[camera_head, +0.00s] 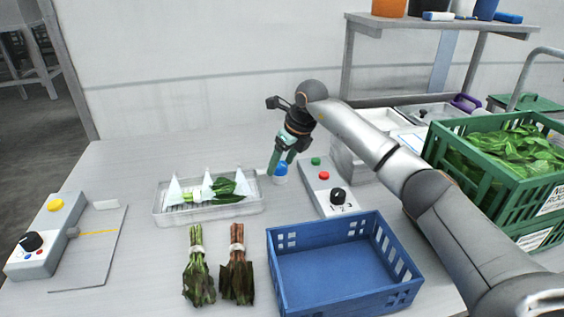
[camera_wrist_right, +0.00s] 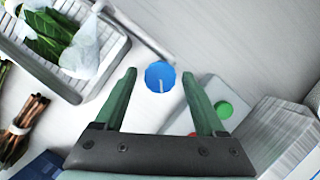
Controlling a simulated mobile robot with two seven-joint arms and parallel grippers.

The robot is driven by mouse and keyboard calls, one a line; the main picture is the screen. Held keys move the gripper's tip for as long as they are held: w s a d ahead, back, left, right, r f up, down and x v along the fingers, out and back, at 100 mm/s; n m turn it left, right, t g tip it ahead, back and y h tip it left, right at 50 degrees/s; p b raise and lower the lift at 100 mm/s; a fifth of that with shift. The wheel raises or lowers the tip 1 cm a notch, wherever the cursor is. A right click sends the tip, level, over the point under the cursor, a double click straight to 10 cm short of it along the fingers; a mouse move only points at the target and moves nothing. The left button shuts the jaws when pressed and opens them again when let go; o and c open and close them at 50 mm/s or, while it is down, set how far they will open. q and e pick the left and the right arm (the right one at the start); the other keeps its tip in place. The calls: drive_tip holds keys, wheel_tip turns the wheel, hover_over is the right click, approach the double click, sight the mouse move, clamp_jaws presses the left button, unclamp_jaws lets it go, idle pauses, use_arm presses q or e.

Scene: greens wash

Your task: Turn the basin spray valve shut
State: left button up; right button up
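The basin spray valve is a round blue knob (camera_head: 281,169) on a white base, on the table beside the right end of the basin (camera_head: 160,212). In the right wrist view the blue knob (camera_wrist_right: 160,75) shows a short white mark on its face. My right gripper (camera_head: 282,162) points down over the knob with its green fingers spread. In the right wrist view the gripper (camera_wrist_right: 159,74) has one fingertip on each side of the knob, with gaps visible. Whether the fingertips are down at knob height is unclear. My left gripper is in no view.
The basin holds leaves and white dividers. A control box (camera_head: 325,190) with green and red buttons stands close right of the knob. A blue crate (camera_head: 340,300), two leaf bundles (camera_head: 198,270) (camera_head: 237,268), and a green crate (camera_head: 490,185) of greens are nearby. Another box (camera_head: 45,240) is left.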

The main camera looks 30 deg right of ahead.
clamp_jaws()
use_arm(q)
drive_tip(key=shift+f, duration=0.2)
